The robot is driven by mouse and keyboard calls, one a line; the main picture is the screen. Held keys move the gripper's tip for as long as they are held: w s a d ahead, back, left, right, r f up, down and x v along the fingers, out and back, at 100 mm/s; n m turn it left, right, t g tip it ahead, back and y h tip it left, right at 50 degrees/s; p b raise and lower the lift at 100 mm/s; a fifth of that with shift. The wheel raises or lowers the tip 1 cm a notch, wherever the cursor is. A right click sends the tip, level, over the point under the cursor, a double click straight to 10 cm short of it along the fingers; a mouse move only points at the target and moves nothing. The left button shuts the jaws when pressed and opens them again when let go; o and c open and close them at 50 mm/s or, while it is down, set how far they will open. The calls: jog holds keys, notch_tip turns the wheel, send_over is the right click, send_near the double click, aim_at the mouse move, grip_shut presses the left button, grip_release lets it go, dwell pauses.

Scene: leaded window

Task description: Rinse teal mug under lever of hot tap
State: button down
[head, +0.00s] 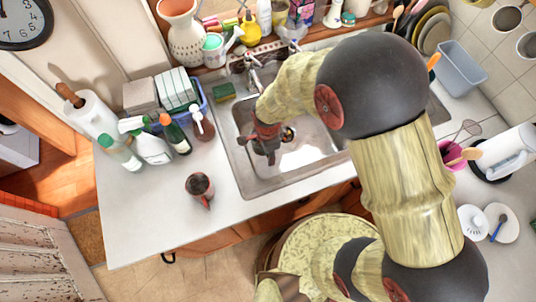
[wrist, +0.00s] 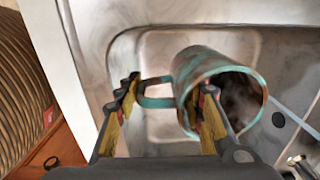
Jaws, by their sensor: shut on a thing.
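The teal mug (wrist: 196,66), with brown patches, is in my gripper (wrist: 168,108) in the wrist view. Its handle points left between the fingers, and the right finger overlaps the mug's wall. The mug lies tilted, its open mouth facing right and toward the camera; the inside looks dark. In the head view my gripper (head: 265,150) is over the left part of the sink (head: 310,155), and the mug is mostly hidden by it. The metal tap (head: 254,76) stands at the sink's back edge, behind my gripper and apart from it. I cannot make out any running water.
A reddish-brown mug (head: 199,187) stands on the counter left of the sink. Spray and soap bottles (head: 152,146) stand farther left. A green-yellow sponge (head: 223,91) lies by the sink's back left corner. The counter's front left is clear.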

jog(key=w+f+b, duration=0.2)
jog(key=w+b, duration=0.1)
jog(key=w, duration=0.9)
jog(key=shift+w+f, duration=0.2)
jog(key=shift+w, duration=0.15)
jog(key=shift+d, duration=0.15)
dwell(0.6)
jog(key=shift+d, duration=0.4)
jog(key=shift+a, duration=0.2)
jog(key=shift+a, duration=0.4)
jog(key=shift+s, duration=0.1)
jog(key=shift+s+p, duration=0.45)
jog(key=shift+s, duration=3.5)
